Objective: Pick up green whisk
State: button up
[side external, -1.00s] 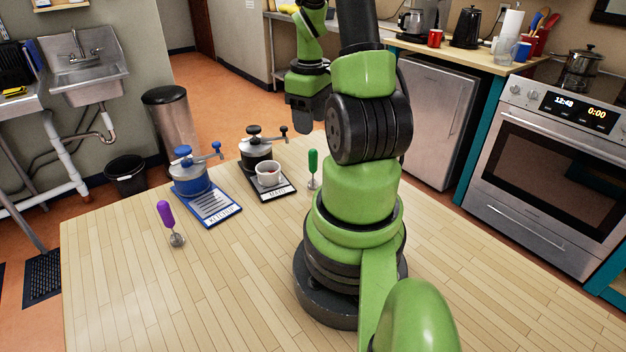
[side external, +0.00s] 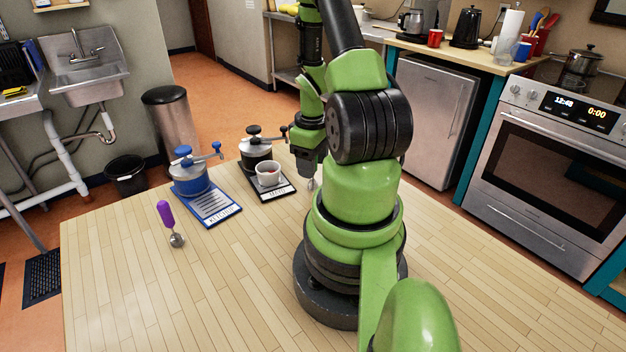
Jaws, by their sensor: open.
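The green whisk stands upright on the wooden table, just left of my arm's base. Its pale lower end (side external: 313,185) shows, while its green handle is hidden behind my gripper. My gripper (side external: 308,170) points down over the whisk, at the level of the handle. It is open. Its fingers are small and dark here, and I cannot tell whether the handle is between them or behind them.
A black pump dispenser (side external: 257,150) on a dark board with a white cup (side external: 268,174) stands close left of the gripper. The table's front left (side external: 180,300) is clear.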

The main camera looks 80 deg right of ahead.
grip_shut()
jog(key=shift+r, duration=0.1)
